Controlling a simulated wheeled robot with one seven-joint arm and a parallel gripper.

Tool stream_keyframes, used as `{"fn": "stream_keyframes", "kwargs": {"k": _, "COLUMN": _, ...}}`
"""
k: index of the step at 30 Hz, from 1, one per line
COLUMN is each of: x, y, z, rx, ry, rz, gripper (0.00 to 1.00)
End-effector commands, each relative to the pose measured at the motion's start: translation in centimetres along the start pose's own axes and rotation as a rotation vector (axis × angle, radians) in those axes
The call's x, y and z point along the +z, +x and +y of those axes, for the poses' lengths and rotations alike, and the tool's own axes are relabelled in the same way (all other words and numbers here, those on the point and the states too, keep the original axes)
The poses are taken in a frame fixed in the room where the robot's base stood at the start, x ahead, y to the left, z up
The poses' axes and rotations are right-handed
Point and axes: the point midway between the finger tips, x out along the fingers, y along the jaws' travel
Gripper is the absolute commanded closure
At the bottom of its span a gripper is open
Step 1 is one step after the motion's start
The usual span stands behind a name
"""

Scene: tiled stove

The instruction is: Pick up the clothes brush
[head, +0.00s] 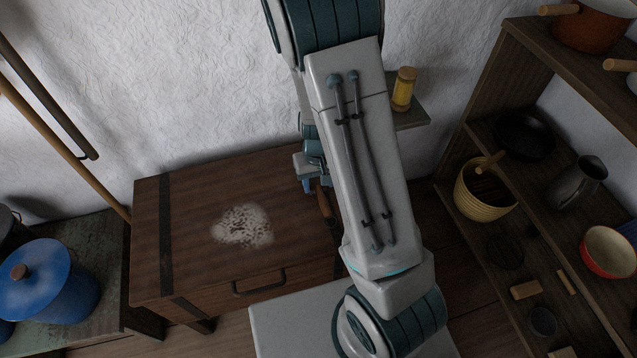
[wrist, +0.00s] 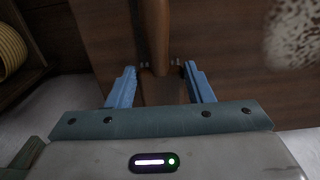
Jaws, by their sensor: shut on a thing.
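The clothes brush (wrist: 153,38) is brown and wooden. In the wrist view its handle points up the picture and its wider body (wrist: 162,90) lies between the blue fingers of my gripper (wrist: 160,74). My gripper is shut on that body. In the head view a bit of the brush handle (head: 325,205) shows at the right side of the wooden chest top, and my gripper (head: 309,185) is mostly hidden behind my arm. I cannot tell whether the brush touches the chest.
The dark wooden chest (head: 188,232) has a pale speckled patch (head: 242,227) on top. A blue pot (head: 48,280) stands at left. A shelf (head: 482,88) with a yellow basket (head: 482,195) and pans stands at right. A yellow jar (head: 403,89) sits on a small wall ledge.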

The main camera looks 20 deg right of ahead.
Motion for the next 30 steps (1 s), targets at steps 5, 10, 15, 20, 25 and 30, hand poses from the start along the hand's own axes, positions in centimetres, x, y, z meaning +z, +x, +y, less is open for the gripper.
{"fn": "stream_keyframes", "kwargs": {"k": 5, "x": 2.2, "y": -3.2, "z": -0.2, "rx": -0.002, "ry": 0.0, "rz": 0.002, "gripper": 0.8}}
{"fn": "stream_keyframes", "kwargs": {"k": 10, "x": 6.3, "y": -5.8, "z": -0.3, "rx": -0.002, "ry": -0.002, "rz": 0.002, "gripper": 0.8}}
{"fn": "stream_keyframes", "kwargs": {"k": 15, "x": 9.0, "y": -6.9, "z": -0.4, "rx": -0.003, "ry": -0.004, "rz": 0.006, "gripper": 0.8}}
{"fn": "stream_keyframes", "kwargs": {"k": 20, "x": 9.7, "y": -7.0, "z": -0.8, "rx": -0.011, "ry": -0.009, "rz": 0.009, "gripper": 0.8}}
{"fn": "stream_keyframes", "kwargs": {"k": 25, "x": 10.4, "y": -7.6, "z": -0.9, "rx": -0.012, "ry": -0.01, "rz": 0.007, "gripper": 0.8}}
{"fn": "stream_keyframes", "kwargs": {"k": 30, "x": 11.1, "y": -8.1, "z": -0.7, "rx": -0.007, "ry": -0.006, "rz": 0.004, "gripper": 0.8}}
